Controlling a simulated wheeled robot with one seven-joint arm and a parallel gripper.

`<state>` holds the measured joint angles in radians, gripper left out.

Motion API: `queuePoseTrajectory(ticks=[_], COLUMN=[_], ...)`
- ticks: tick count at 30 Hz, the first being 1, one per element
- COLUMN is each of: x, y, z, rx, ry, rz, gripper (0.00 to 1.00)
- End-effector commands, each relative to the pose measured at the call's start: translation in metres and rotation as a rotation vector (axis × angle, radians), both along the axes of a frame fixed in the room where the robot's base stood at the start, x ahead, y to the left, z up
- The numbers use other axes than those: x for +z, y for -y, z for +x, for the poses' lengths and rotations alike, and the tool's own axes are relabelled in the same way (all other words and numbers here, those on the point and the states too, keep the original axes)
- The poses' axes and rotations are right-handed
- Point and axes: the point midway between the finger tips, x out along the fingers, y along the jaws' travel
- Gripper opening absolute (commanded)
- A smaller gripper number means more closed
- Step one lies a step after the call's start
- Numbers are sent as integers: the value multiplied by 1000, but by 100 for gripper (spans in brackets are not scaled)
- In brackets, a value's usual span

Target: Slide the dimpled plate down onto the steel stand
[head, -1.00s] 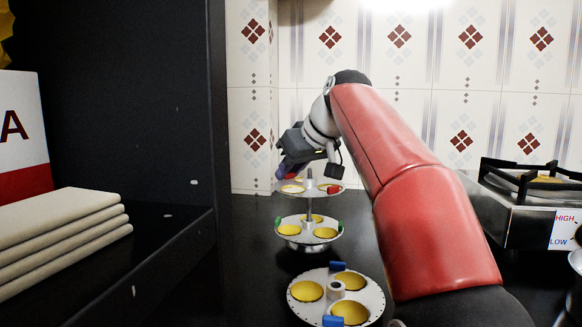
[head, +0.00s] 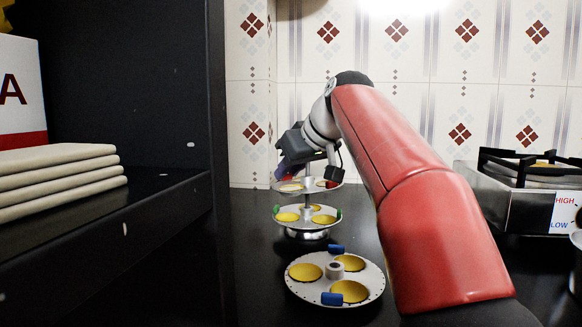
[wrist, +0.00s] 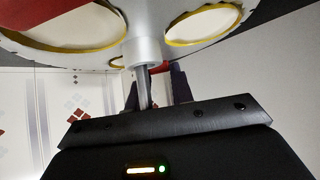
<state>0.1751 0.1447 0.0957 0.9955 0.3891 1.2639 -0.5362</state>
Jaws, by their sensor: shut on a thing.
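The dimpled plate with red tabs (head: 308,188) is a pale disc with yellow-lined dimples. It appears to be around the central post of the steel stand (head: 308,233), above a lower plate with green tabs (head: 325,222). The post shows above it. My gripper (head: 289,174) is shut on the plate at its left side, seemingly by a red tab. In the wrist view the plate (wrist: 115,20) fills the top, with its grey collar (wrist: 142,51) and a rod at the collar. The exact grip is partly hidden there by the gripper's dark body.
A similar plate with blue tabs (head: 363,287) lies on the black counter in front. A stove (head: 515,205) stands at right. Folded cloths (head: 60,180) and a white-red box (head: 20,105) are on the left shelf, beside a dark upright panel (head: 125,90). A tiled wall is behind.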

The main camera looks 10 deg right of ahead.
Motion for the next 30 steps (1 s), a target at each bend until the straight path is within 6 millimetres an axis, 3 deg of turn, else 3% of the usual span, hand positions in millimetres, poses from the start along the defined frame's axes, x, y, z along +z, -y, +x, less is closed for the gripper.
queuePoseTrajectory(ticks=[1, 14, 15, 21, 30], x=[-31, -34, -34, -31, -24], y=[2, 1, 1, 1, 2], z=[7, 7, 7, 6, 4], rx=[4, 4, 4, 4, 4], ry=[-70, -70, -69, -63, -56], rz=[-2, -2, -2, 0, 1], gripper=[0, 0, 24, 48, 48])
